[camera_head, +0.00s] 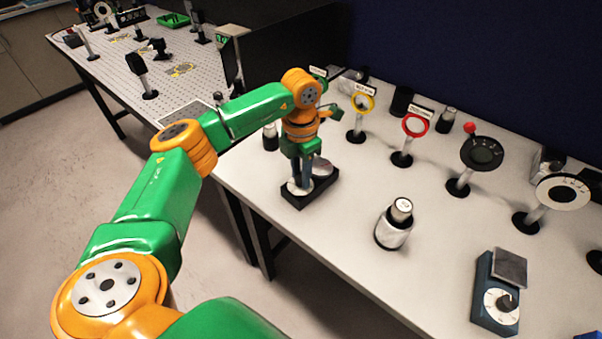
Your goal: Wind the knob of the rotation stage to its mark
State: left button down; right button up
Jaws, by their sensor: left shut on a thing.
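The rotation stage (297,201) has a black base, a pale dial disc and a round silver plate (322,168). It sits near the front left edge of the white table. My left gripper (301,184) comes down from above and is shut at the dial, on the stage's knob. The knob is hidden between the fingers, and I cannot make out its pointer or the mark. My right gripper is not in view.
On the white table (345,225) stand a metal cylinder (393,232), a blue box with a dial (496,292), and posts with a yellow ring (362,103), a red ring (415,125) and dark and white discs. A dark panel (290,45) rises behind. The front middle is clear.

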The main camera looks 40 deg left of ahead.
pick_arm(q)
jog(key=m, duration=0.6)
jog(key=shift+m, duration=0.3)
dwell(0.5)
jog(key=c, duration=0.6)
grip_release()
jog(key=shift+r+b, duration=0.1)
jog(key=shift+b, duration=0.2)
notch_tip(320, 180, up, 7)
jog(key=shift+s+r+b, duration=0.1)
jog(key=shift+b, duration=0.6)
